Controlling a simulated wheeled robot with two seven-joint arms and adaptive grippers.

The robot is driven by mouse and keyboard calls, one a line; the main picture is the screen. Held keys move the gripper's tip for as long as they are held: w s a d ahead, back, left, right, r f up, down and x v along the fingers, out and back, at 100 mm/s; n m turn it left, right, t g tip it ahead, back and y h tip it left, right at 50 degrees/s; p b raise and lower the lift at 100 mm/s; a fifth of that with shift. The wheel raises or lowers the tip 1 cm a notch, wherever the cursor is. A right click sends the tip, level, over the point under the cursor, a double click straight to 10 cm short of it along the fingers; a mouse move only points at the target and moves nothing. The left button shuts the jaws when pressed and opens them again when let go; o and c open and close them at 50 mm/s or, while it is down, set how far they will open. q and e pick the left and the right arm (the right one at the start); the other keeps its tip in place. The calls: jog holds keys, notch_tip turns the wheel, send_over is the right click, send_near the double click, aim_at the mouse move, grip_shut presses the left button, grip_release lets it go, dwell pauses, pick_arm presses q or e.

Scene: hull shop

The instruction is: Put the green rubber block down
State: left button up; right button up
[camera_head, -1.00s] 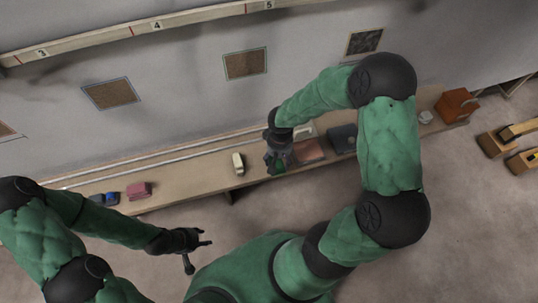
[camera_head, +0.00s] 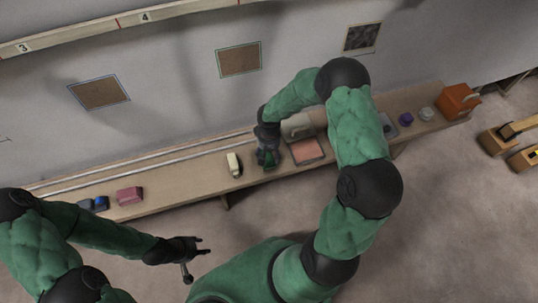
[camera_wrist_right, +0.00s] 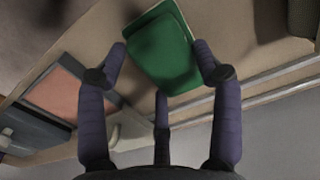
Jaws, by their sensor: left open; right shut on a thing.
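My right gripper (camera_head: 268,155) is shut on the green rubber block (camera_head: 269,163) over the long bench (camera_head: 190,177), just right of a cream block (camera_head: 234,164). In the right wrist view the green block (camera_wrist_right: 165,50) sits between the fingers (camera_wrist_right: 160,80), with the bench surface behind it. I cannot tell whether the block touches the bench. My left gripper (camera_head: 195,248) is open and empty, in front of the bench over the floor.
Right of the held block lies a pink-topped tray (camera_head: 307,151). Further right are a purple thing (camera_head: 405,119), a pale lump (camera_head: 426,114) and an orange box (camera_head: 457,100). A pink block (camera_head: 129,196) and blue things (camera_head: 100,203) stand left. Bench between pink and cream blocks is clear.

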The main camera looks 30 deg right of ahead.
aim_at(269, 154)
jog(key=shift+f, duration=0.1)
jog(key=o, duration=1)
notch_tip(269, 154, up, 12)
jog(key=p, duration=0.5)
jog(key=s+a+f+y, duration=0.4)
jog(key=s+a+f, duration=1)
jog(key=a, duration=0.5)
jog(key=s, duration=0.2)
jog(key=shift+s+f, duration=0.25)
jog(key=shift+s, duration=0.1)
